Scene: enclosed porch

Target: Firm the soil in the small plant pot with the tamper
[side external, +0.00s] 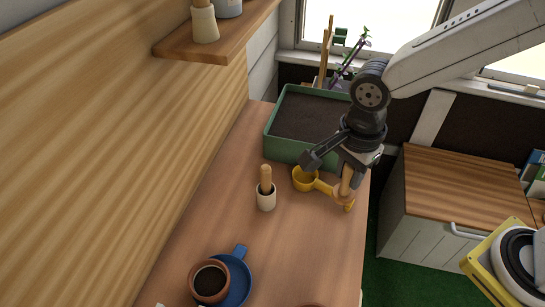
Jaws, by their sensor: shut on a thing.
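My gripper (343,166) is at the right side of the bench, shut on the tamper (345,186), a light wooden tool that points down with a wider lower end. The tamper's lower end is over or beside the handle of a yellow scoop (305,180); I cannot tell whether they touch. The small plant pot (226,278), terracotta with dark soil, is at the lower left on a blue pan-like dish (241,285) with a short handle. My gripper is well behind and to the right of the pot.
A green planter (287,148) full of soil is at the back. A wooden wall and shelf (222,42) bound the left. A terracotta rim (311,305) shows at the bottom edge. The bench front right is clear.

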